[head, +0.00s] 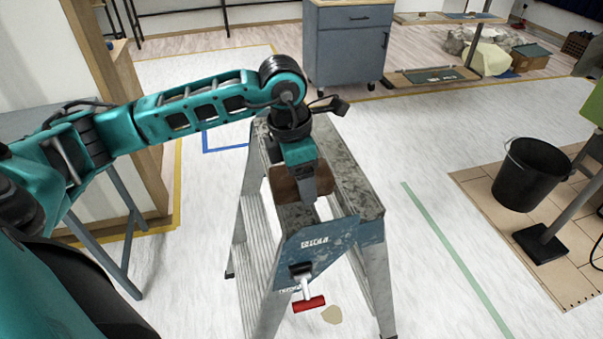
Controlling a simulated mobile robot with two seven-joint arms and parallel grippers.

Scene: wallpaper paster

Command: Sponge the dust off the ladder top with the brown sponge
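The ladder (372,190) stands upright in the middle of the head view, with a mottled, speckled grey top and a blue front plate. The brown sponge (286,183) is at the ladder top, partly hidden by my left gripper. My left gripper (309,194) points down over the ladder top, with its fingers at the brown sponge, and appears shut on it. Whether the sponge's underside touches the top is hidden. I cannot clearly tell dust from the worn, mottled surface. My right gripper is not in view.
A red-handled tool (309,304) hangs at the ladder's front plate. A black bucket (530,174) is at the right, beside a dark stand foot (540,243). A grey cabinet (348,50) stands behind. A wooden frame is at the left. The floor right of the ladder is largely clear.

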